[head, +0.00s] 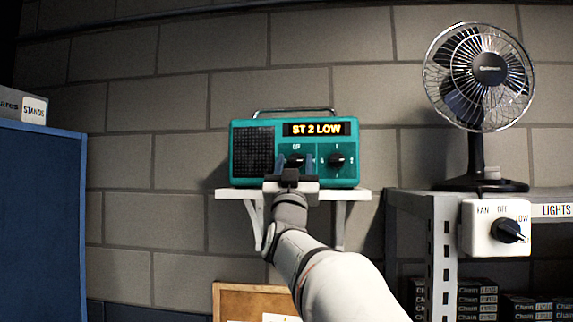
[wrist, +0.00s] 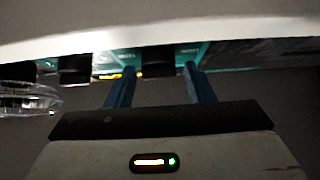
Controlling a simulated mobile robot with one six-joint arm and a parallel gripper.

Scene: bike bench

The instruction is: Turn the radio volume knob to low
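The teal radio (head: 258,172) stands on a white wall shelf, and its display (head: 317,129) reads "ST 2 LOW". Its left knob (head: 296,160) has an "OFF" mark above it; its pointer direction is partly hidden by my gripper. The right knob (head: 337,160) has number marks around it. My gripper (head: 295,168) is in front of the left knob. In the wrist view, my gripper's (wrist: 158,80) two blue fingers are spread, with the left knob (wrist: 157,62) between their tips and gaps on both sides. The right knob (wrist: 75,68) is outside the fingers.
The white shelf (head: 355,195) lies just under the radio and crosses the top of the wrist view (wrist: 200,32). A fan (head: 488,75) and a fan switch box (head: 482,240) are at the right on a metal rack. A blue board (head: 40,220) is at left.

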